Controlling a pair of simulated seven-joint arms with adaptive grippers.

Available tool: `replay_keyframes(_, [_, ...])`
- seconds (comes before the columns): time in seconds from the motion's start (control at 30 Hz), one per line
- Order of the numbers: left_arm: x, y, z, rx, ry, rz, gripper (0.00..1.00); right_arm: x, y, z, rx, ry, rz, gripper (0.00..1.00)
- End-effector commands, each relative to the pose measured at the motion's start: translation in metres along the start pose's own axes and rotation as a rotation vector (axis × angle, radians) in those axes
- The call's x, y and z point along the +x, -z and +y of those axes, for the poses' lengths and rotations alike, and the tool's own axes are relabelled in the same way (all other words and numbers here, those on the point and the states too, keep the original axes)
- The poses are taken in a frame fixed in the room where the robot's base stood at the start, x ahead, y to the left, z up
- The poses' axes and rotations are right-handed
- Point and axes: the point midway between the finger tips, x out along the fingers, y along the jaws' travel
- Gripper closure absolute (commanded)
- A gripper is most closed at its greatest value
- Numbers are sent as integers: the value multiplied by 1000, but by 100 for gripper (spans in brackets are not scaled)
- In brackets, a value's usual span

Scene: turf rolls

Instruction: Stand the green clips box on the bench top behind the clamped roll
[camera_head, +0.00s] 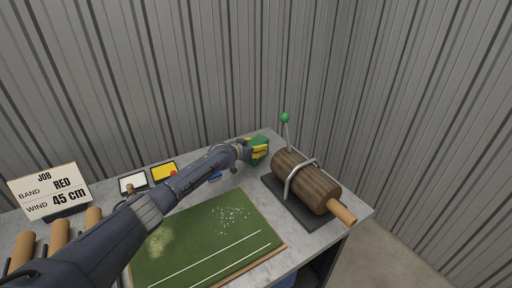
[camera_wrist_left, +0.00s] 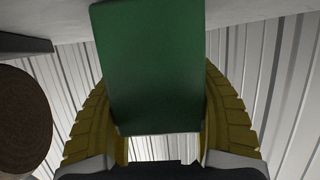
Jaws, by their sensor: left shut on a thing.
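The green clips box (camera_head: 261,141) is between the yellow fingers of my left gripper (camera_head: 260,150), near the back edge of the bench top (camera_head: 213,163). In the left wrist view the box (camera_wrist_left: 148,65) fills the middle, with the fingers of the left gripper (camera_wrist_left: 160,125) shut on its two sides. I cannot tell whether the box touches the bench. The brown clamped roll (camera_head: 306,181) lies to the right and nearer the front. Its round end (camera_wrist_left: 22,120) shows at the left of the left wrist view. My right gripper is not in view.
The clamp's lever with a green knob (camera_head: 285,118) stands close right of the box. A green turf mat (camera_head: 205,240) covers the bench front. A yellow box (camera_head: 164,172), a white-topped box (camera_head: 132,183) and a job sign (camera_head: 49,191) stand left. A corrugated wall is behind.

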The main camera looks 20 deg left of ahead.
Motion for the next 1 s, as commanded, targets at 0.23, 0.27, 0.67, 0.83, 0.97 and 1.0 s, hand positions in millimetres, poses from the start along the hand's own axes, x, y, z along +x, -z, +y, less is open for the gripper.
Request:
replay_keyframes(0.23, [1, -3, 0, 0, 0, 0, 35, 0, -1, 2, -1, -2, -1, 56])
replay_keyframes(0.27, [1, -3, 0, 0, 0, 0, 31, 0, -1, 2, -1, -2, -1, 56])
replay_keyframes(0.67, [0, 0, 0, 0, 0, 1, 21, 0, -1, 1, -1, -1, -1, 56])
replay_keyframes(0.83, [-9, -1, 0, -1, -2, -1, 21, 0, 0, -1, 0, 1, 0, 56])
replay_keyframes(0.97, [-23, -1, 0, -1, -2, 0, 21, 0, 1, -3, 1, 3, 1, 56])
replay_keyframes(1.0, [-28, -1, 0, 0, -1, 0, 21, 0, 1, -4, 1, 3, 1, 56])
